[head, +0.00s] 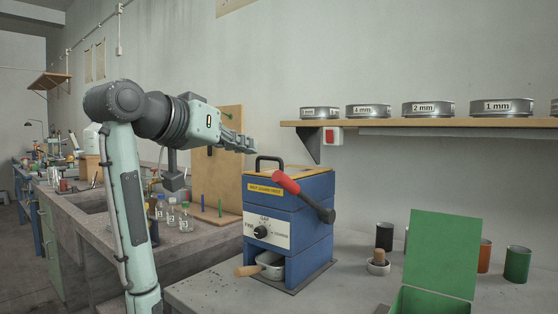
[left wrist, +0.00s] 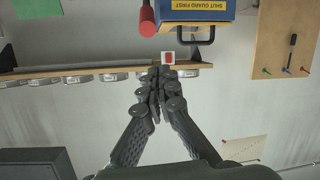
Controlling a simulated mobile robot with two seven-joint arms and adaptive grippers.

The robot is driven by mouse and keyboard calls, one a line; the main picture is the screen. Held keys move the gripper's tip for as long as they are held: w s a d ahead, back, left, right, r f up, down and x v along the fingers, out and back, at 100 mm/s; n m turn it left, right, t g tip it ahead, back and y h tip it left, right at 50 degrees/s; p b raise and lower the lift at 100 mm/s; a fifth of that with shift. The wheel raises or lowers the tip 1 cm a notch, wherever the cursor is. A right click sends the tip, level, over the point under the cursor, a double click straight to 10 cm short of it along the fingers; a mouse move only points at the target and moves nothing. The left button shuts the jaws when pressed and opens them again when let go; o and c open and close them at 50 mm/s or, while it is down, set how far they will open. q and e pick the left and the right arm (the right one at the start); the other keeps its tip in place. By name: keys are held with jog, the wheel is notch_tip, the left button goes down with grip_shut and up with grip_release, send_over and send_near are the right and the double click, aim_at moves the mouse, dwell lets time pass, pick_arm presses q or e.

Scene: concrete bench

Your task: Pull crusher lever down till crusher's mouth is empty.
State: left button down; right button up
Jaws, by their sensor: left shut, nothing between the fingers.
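The blue crusher (head: 308,237) stands on the bench with a yellow "SHUT GUARD FIRST" label and a gap dial on its front. Its lever (head: 305,197) is on the right side, the red grip (head: 287,183) slanting up to the left. The red grip also shows in the left wrist view (left wrist: 147,30), near the crusher's blue front (left wrist: 175,15). A black handle (head: 270,160) stands on the crusher's top; the mouth's inside is hidden. My left gripper (head: 252,146) is shut and empty, up and left of the red grip, apart from it. In the left wrist view its fingers (left wrist: 157,75) meet.
A pan with a wooden handle (head: 247,270) sits in the crusher's lower opening. A green open box (head: 440,252) and small jars stand on the right. A shelf (head: 430,123) with sieves runs along the wall. Bottles (head: 171,212) stand left of the crusher.

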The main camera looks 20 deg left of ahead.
pick_arm(q)
jog(key=shift+s+d+r, duration=0.1)
jog(key=shift+s+r, duration=0.15)
jog(key=shift+r, duration=0.75)
pick_arm(e)
jog(key=shift+s+a+f, duration=0.1)
jog(key=shift+s+f, duration=0.05)
pick_arm(q)
jog(key=p+x, duration=0.1)
jog(key=x, duration=0.8)
jog(key=shift+w+d+r, duration=0.1)
jog(key=shift+w+d, duration=0.05)
jog(key=shift+w, duration=0.05)
jog(key=shift+w+d+f, duration=0.15)
jog(key=shift+w+f, duration=0.2)
jog(key=shift+f, duration=0.1)
jog(key=shift+s+f, duration=0.8)
jog(key=shift+f, duration=0.1)
jog(key=shift+s+f, duration=0.3)
jog(key=shift+f, duration=0.15)
pick_arm(e)
jog(key=s+d+f, duration=0.1)
jog(key=s+f, duration=0.2)
jog(key=f, duration=0.2)
jog(key=shift+g, duration=0.3)
jog(key=shift+s, duration=0.1)
